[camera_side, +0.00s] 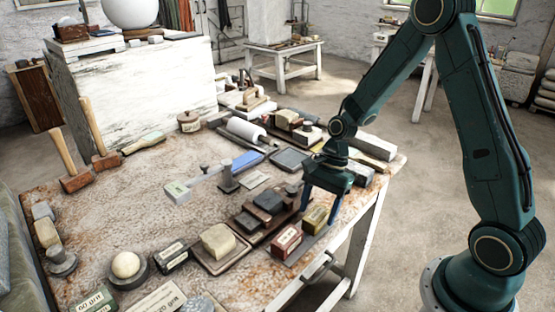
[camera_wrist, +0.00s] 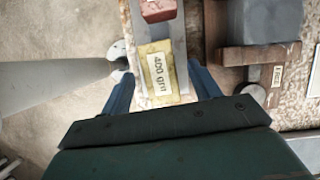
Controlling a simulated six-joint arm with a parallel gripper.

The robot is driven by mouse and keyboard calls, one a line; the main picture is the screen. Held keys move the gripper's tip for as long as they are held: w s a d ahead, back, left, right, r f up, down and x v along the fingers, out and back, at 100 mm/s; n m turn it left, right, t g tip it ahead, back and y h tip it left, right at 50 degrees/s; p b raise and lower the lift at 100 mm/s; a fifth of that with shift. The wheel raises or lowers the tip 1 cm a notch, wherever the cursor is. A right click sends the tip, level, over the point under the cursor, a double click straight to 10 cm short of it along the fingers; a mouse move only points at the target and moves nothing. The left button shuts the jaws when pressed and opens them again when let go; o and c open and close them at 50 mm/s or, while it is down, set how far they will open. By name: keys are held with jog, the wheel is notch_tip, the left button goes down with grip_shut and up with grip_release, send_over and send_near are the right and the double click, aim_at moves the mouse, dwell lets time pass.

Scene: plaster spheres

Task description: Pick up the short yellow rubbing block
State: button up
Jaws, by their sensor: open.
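The short yellow rubbing block (camera_side: 315,220) lies on a grey metal strip near the table's right edge. In the wrist view the yellow block (camera_wrist: 158,74) shows a white "400 grit" label and sits between my fingers. My gripper (camera_side: 319,206) is open, pointing down over the block. In the wrist view my gripper (camera_wrist: 162,86) has a blue finger on each side of the block, with gaps showing.
A red block (camera_side: 287,242) lies on the same strip, close to the yellow one; it also shows in the wrist view (camera_wrist: 158,10). Dark grey blocks (camera_side: 268,202) on a wooden base stand to the left. The table edge (camera_side: 352,232) drops to open floor on the right.

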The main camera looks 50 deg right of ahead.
aim_at(317, 213)
jog(key=shift+x, duration=1.05)
jog(key=c, duration=1.2)
jog(key=shift+r, duration=0.15)
notch_tip(317, 213, up, 20)
jog(key=shift+f, duration=0.1)
